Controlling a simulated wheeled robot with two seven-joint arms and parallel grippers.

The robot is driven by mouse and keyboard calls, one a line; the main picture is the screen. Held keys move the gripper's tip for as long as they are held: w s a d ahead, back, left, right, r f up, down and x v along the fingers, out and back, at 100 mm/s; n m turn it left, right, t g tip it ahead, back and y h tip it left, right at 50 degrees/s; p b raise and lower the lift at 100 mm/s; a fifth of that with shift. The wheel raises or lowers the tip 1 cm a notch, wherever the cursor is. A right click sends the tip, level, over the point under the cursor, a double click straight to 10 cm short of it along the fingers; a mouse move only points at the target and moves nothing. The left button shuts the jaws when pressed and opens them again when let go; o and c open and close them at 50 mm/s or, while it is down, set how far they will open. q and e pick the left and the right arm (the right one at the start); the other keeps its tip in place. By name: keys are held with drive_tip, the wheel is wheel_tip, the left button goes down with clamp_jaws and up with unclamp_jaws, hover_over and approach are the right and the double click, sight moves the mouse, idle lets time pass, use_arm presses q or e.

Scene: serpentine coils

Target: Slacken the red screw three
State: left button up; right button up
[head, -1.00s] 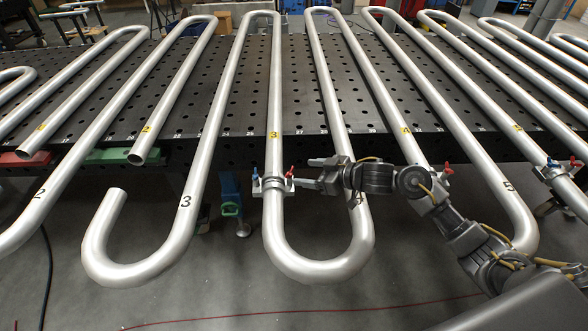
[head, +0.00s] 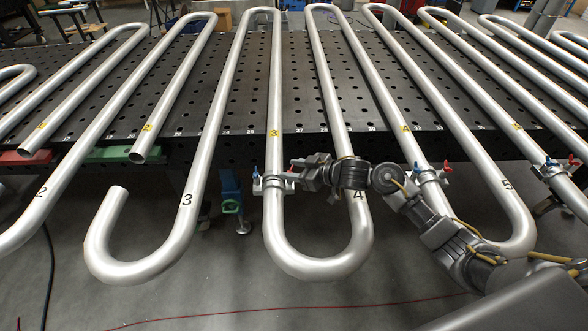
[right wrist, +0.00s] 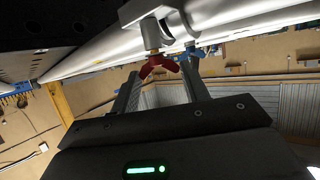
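A clamp (head: 273,184) sits around the silver tube marked with a yellow 3. It has a blue screw (head: 256,174) on its left and a red screw (head: 291,170) on its right. In the right wrist view the red wing screw (right wrist: 158,66) hangs under the tube, with the blue screw (right wrist: 191,53) behind it. My right gripper (head: 291,171) has come in from the right at the clamp. In the right wrist view its fingers (right wrist: 160,75) are apart, with the red screw between their tips. Contact cannot be told. My left gripper is not in view.
Similar clamps with red and blue screws sit on the tubes marked 4 (head: 430,176) and 5 (head: 560,169). My right forearm passes in front of the neighbouring tube's lower bend. A perforated dark table (head: 230,110) lies behind; open floor lies in front.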

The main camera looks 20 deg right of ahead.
drive_tip(key=shift+c, duration=1)
drive_tip(key=shift+w+d+n+g+y, duration=0.15)
drive_tip(key=shift+w+n+g+y, duration=0.05)
drive_tip(key=shift+n+g+y, duration=0.55)
drive_tip(key=shift+w+f+n+g+y+b, duration=0.15)
drive_tip(key=shift+n+g+y+b, duration=0.3)
drive_tip(key=shift+n+g+b, duration=0.7)
drive_tip(key=shift+n+g+y+b, duration=0.3)
drive_tip(key=shift+n+y+b, duration=0.1)
drive_tip(key=shift+b, duration=0.05)
drive_tip(key=o, duration=1)
